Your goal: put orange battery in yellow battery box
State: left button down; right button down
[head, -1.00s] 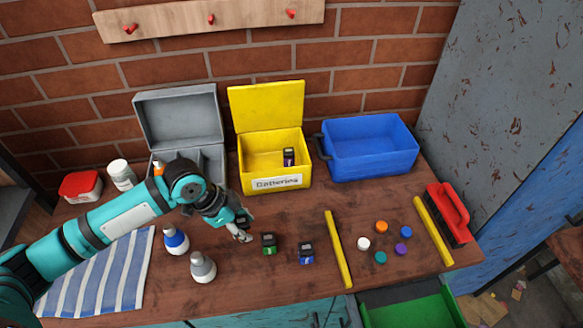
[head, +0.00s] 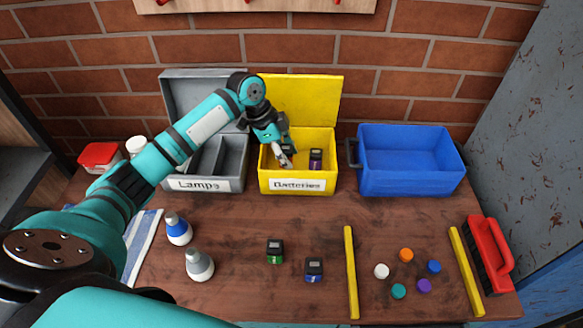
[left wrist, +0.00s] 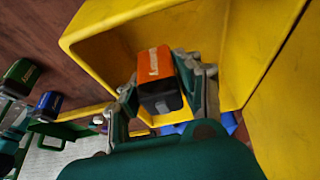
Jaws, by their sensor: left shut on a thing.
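The yellow battery box (head: 298,188), labelled "Batteries", stands open at the back middle of the table, its lid raised behind it. My left gripper (head: 284,160) is over and partly within the box opening in the head view. It is shut on the orange battery (left wrist: 154,70), which shows between the fingers in the left wrist view, with the yellow box walls (left wrist: 103,55) around it. In the head view the gripper mostly hides this battery. A purple battery (head: 316,159) stands inside the box at the right.
A grey "Lamps" box (head: 205,185) is left of the yellow box and a blue bin (head: 410,180) right. A green battery (head: 275,251) and a blue battery (head: 314,269) stand in front. Lamp bulbs, yellow bars and coloured caps lie on the table.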

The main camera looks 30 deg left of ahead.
pick_arm(q)
notch_tip(320, 180, down, 6)
jog(key=shift+r, duration=0.15)
dwell(0.3)
jog(key=c, duration=1.2)
grip_release()
jog(key=shift+o, duration=0.2)
jog(key=v, duration=1.2)
jog(key=shift+d, duration=0.1)
